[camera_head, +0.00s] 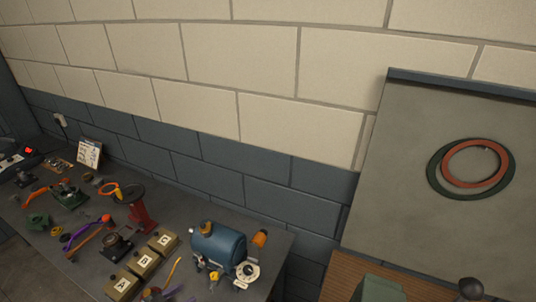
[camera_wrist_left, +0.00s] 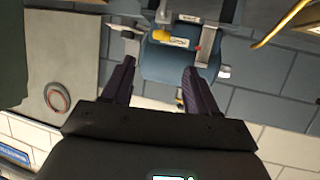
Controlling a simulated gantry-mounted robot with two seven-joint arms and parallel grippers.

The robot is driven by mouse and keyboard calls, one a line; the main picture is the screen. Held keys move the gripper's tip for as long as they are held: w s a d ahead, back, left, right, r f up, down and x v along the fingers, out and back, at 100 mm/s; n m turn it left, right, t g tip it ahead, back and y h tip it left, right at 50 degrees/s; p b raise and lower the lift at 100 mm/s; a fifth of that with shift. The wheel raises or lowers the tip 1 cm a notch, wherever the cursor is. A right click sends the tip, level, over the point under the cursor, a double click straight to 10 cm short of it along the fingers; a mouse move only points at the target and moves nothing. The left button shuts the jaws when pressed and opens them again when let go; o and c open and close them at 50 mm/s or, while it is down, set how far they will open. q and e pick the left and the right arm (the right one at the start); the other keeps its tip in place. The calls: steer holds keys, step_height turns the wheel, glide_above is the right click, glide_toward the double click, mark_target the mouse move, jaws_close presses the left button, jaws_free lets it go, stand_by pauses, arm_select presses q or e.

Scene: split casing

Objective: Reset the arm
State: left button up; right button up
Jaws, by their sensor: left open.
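My left gripper (camera_wrist_left: 159,70) shows in the left wrist view with its two dark fingers spread apart and nothing held between them. A blue rounded casing (camera_wrist_left: 172,62) lies beyond the fingertips in that view, which looks upside down. I cannot clearly make out my left gripper in the head view. My right gripper is in neither view.
The grey bench (camera_head: 178,210) is crowded: boxes marked A (camera_head: 122,286), B (camera_head: 144,261) and C (camera_head: 163,241), a red stand (camera_head: 141,216), and loose tools. A tilted grey panel (camera_head: 400,190) at right bears a red ring (camera_head: 447,174) and a dark green ring (camera_head: 433,174).

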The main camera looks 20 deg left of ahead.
arm_select(q)
steer(key=s+d+r+n+y+p, duration=0.1)
steer(key=s+d+r+n+p, duration=0.25)
steer(key=d+r, duration=0.35)
steer(key=s+d+r+n+y+p, duration=0.2)
steer(key=d+r+p, duration=0.25)
steer(key=d, duration=0.45)
steer(key=s+r+m+g+y, duration=0.1)
steer(key=s+r+m+g, duration=0.1)
steer(key=s+g, duration=0.7)
steer(key=s+m+p, duration=0.1)
steer(key=s, duration=0.1)
steer(key=shift+s+d+m, duration=0.2)
steer(key=shift+s+m, duration=0.15)
